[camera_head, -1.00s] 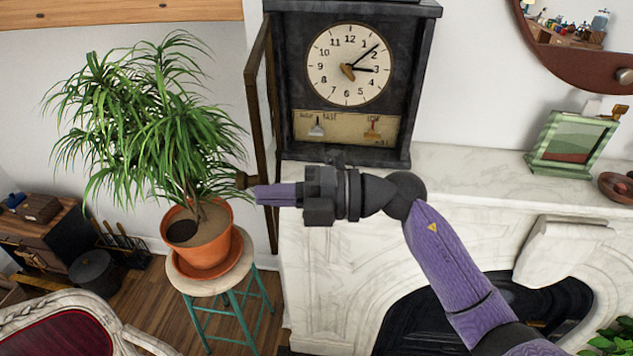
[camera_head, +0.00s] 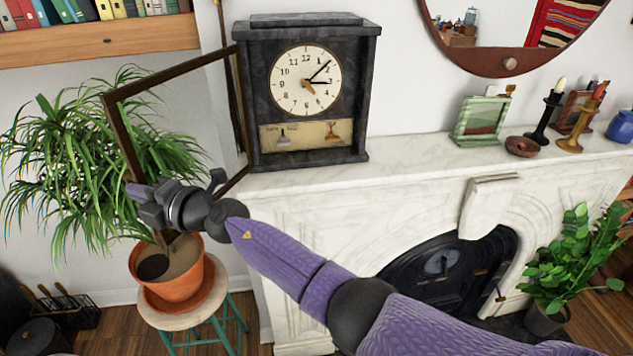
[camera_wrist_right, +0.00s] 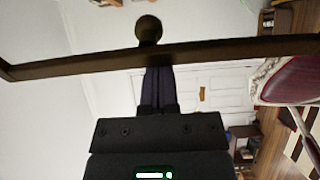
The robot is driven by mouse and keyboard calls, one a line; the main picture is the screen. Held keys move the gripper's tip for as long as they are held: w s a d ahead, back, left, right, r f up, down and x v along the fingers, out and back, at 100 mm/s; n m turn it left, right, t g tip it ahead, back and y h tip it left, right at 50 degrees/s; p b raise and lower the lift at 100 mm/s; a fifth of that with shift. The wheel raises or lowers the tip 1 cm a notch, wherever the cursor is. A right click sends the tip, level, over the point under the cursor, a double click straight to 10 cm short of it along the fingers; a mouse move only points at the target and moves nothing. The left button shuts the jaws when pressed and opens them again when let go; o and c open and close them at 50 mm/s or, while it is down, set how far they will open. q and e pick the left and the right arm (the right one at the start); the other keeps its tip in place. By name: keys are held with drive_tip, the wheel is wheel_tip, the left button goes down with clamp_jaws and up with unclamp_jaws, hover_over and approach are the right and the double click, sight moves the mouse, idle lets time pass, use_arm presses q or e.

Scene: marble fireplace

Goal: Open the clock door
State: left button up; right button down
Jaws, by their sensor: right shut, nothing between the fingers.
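The dark clock (camera_head: 306,88) stands on the left part of the white mantel. Its brown-framed door (camera_head: 172,70) is swung out to the left, well away from the clock face, with its hinge side at the clock's left edge. My right gripper (camera_head: 137,190) is shut and empty, at the lower part of the door's free edge. In the right wrist view the shut fingers (camera_wrist_right: 158,85) reach to the door frame (camera_wrist_right: 215,54), and the round knob (camera_wrist_right: 149,28) shows just beyond it. I cannot tell whether they touch. My left gripper is not in view.
A potted plant (camera_head: 168,268) on a teal-legged stool (camera_head: 215,300) stands beneath and behind the open door. A green picture frame (camera_head: 482,120), a small bowl (camera_head: 522,146) and candlesticks (camera_head: 570,130) stand on the mantel to the right. The mantel between clock and picture frame is clear.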

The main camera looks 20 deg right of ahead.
drive_tip(key=shift+w+a+m+t+h, duration=0.2)
drive_tip(key=shift+w+m+t+h, duration=0.15)
drive_tip(key=shift+w, duration=0.2)
drive_tip(key=shift+w+a+m+t+h, duration=0.25)
drive_tip(key=shift+w+h, duration=0.1)
drive_tip(key=shift+w, duration=0.2)
